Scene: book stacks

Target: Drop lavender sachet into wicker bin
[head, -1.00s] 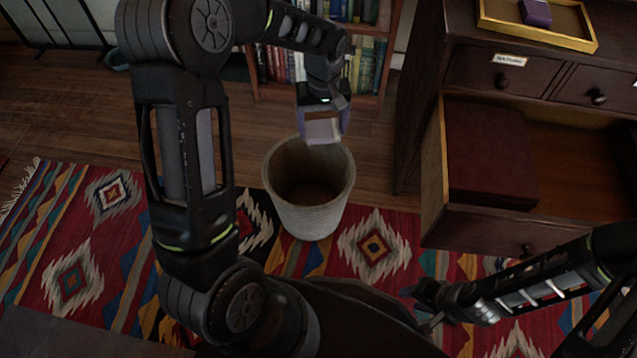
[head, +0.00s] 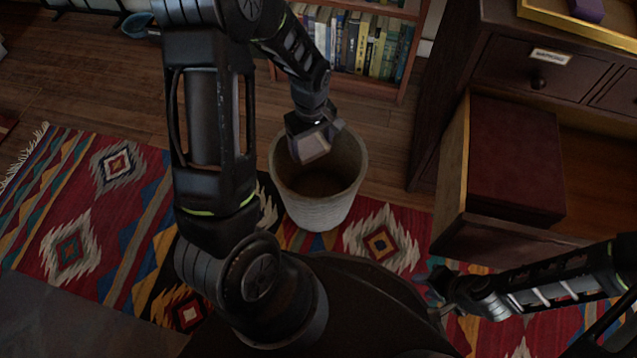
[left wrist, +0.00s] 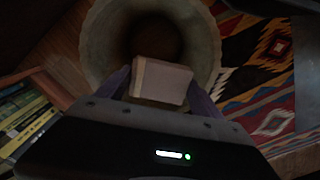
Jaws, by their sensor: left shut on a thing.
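The wicker bin (head: 318,201) is pale, round and open at the top; it stands upright on the rug's far edge. My left gripper (head: 312,140) is shut on a pale, block-like thing (head: 313,148), tilted, over the bin's mouth. In the left wrist view this block (left wrist: 160,81) sits between the two fingers, with the bin's rim (left wrist: 97,45) around and below it. I cannot tell for sure that it is the lavender sachet. The bin's inside is dark, partly hidden by block and gripper. My right gripper (head: 440,289) is low at the right, away from the bin; its fingers are unclear.
A dark cabinet (head: 442,90) stands right of the bin, with an open drawer (head: 452,185) holding a dark red box (head: 515,160). A yellow-edged tray (head: 570,30) on top holds a purple thing (head: 588,9). A bookcase (head: 350,86) stands behind. The patterned rug (head: 110,225) is clear at left.

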